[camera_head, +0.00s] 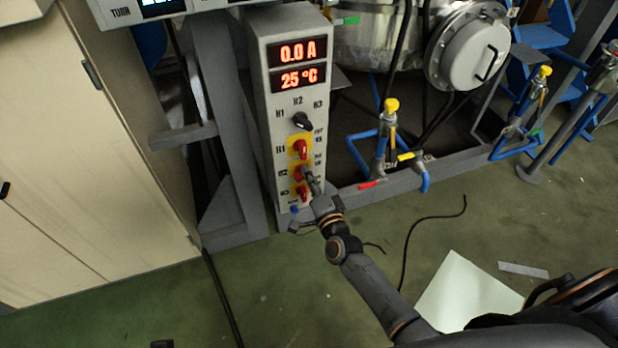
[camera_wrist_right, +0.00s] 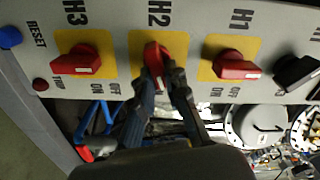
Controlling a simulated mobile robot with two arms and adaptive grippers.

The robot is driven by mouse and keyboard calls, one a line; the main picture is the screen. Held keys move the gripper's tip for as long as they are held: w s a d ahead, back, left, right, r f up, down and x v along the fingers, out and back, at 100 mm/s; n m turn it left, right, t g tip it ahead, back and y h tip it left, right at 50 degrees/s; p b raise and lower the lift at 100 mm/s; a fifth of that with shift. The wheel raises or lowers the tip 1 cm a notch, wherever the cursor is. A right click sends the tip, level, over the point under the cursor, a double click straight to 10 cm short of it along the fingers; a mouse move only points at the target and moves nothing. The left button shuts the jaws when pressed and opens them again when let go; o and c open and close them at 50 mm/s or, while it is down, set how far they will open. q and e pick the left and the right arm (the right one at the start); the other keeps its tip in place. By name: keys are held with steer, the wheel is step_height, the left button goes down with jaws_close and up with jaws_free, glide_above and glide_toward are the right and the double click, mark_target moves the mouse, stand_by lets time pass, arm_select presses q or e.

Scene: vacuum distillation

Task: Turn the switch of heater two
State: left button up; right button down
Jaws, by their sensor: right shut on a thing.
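The heater two switch, a red knob marked H2 (camera_wrist_right: 153,52) on a yellow plate, is in the upper middle of the right wrist view. Both fingertips of my right gripper (camera_wrist_right: 160,76) are closed on the knob's handle and partly hide it. In the head view, the gripper (camera_head: 313,182) reaches the H2 knob (camera_head: 298,172) from the lower right, on the front of the grey control box (camera_head: 266,130). The handle points toward the gripper. My left gripper is not in view.
The red H1 knob (camera_wrist_right: 237,65) and red H3 knob (camera_wrist_right: 77,61) flank H2 closely. A black selector (camera_head: 303,121) sits above under displays reading 0.0 A and 25 °C. A pipe frame with yellow-handled valves (camera_head: 391,105) stands to the right.

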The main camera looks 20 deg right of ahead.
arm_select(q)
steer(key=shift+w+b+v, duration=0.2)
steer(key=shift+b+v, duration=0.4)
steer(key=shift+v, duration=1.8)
arm_select(e)
steer(key=shift+f+m, duration=0.15)
steer(key=shift+m, duration=0.85)
steer(key=shift+f+m, duration=0.1)
steer(key=shift+m, duration=0.9)
steer(key=c, duration=1.3)
jaws_free()
steer(key=shift+c, duration=0.2)
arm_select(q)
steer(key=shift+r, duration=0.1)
arm_select(e)
steer(key=shift+s, duration=0.1)
steer(key=s, duration=1.2)
steer(key=shift+d, duration=0.25)
steer(key=shift+w, duration=0.1)
